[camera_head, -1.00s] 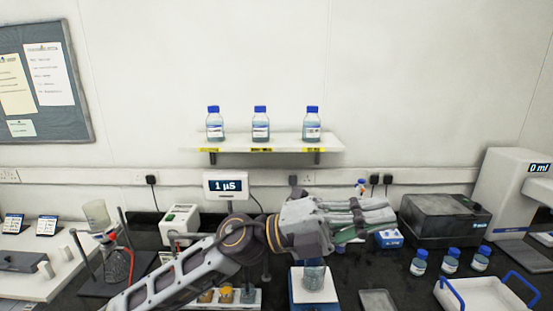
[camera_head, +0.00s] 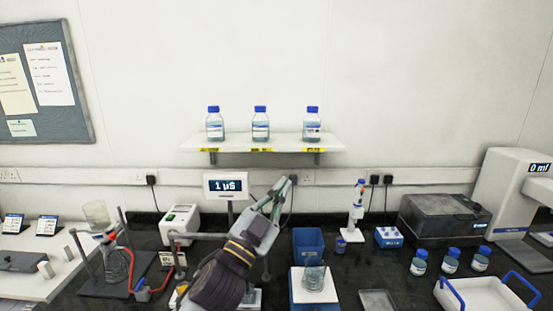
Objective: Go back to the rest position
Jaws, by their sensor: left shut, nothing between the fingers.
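My left gripper (camera_head: 279,196) is raised over the bench, just right of the small display. Its fingers are shut and point up and to the right, with nothing between them. My left arm comes up from the bottom of the view, left of the white and blue stand. My right gripper is not in view.
A glass beaker (camera_head: 315,276) stands on a white-topped blue device (camera_head: 314,287), with a blue bin (camera_head: 308,243) behind it. The display (camera_head: 226,185) reads 1 µS. A shelf (camera_head: 262,142) holds three blue-capped bottles. A clamp stand with flask (camera_head: 117,264) is at left; a white tray (camera_head: 487,294) is at right.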

